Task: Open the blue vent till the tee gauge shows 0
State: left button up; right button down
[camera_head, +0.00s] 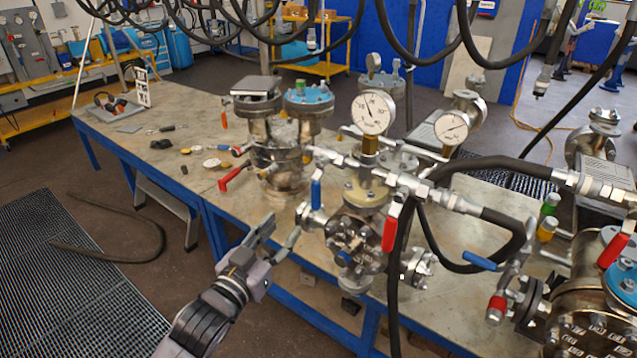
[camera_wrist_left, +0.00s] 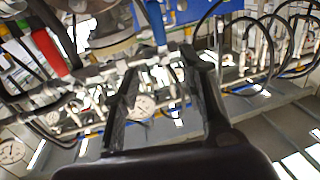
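The blue vent handle (camera_head: 316,193) stands upright on a valve at the left side of the middle flanged vessel (camera_head: 355,240). A blue handle also shows at the top of the left wrist view (camera_wrist_left: 155,22). A white dial gauge (camera_head: 371,113) stands on a brass stem above this vessel, its needle pointing up and slightly left, off the scale's low end. My left gripper (camera_head: 283,231) is open and empty, below and left of the blue handle and apart from it. Its two spread fingers show in the left wrist view (camera_wrist_left: 163,75). My right gripper is not in view.
A second gauge (camera_head: 452,128) stands to the right. Another vessel (camera_head: 600,285) is at the right.

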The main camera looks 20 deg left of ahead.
aim_at(314, 191)
pick_arm(q)
jog(key=w+p, duration=0.1)
jog(key=w, duration=0.4)
jog(key=w+d+p, duration=0.1)
jog(key=w, duration=0.4)
jog(key=w+d+p, duration=0.1)
jog(key=w, duration=0.4)
jog(key=shift+d, duration=0.2)
jog(key=shift+w, duration=0.6)
jog(key=c, duration=0.4)
grip_shut()
jog(key=shift+f, duration=0.1)
